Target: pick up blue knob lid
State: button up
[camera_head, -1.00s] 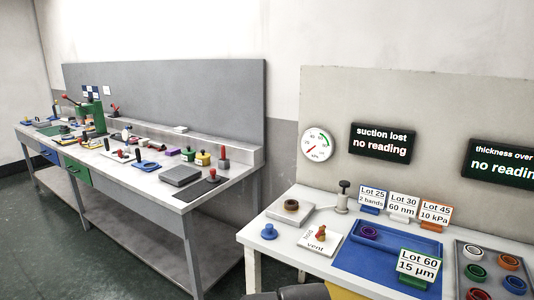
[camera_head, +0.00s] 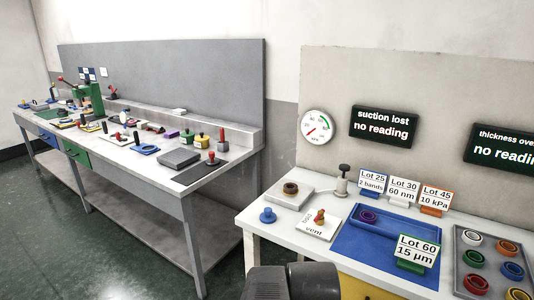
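A small blue knob-shaped piece (camera_head: 267,215), which looks like the blue knob lid, stands on the left part of the white table (camera_head: 262,235), near its left edge. It has a wide base and a narrower top. Nothing touches it. My gripper's fingers are not in view. Only a dark grey part of my own arm shows at the bottom middle, in front of the table and below the blue piece.
Close by are a square plate with a brown ring (camera_head: 290,190), a vent card with an orange-red knob (camera_head: 319,217), and a blue tray (camera_head: 350,246). Lot signs stand behind. A grey tray of coloured rings (camera_head: 466,284) is at right. A cluttered bench (camera_head: 205,176) stands left.

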aim_at(268, 218)
jog(key=i+j, duration=0.25)
jog(key=i, duration=0.2)
jog(key=i+j, duration=0.3)
jog(key=i, duration=0.2)
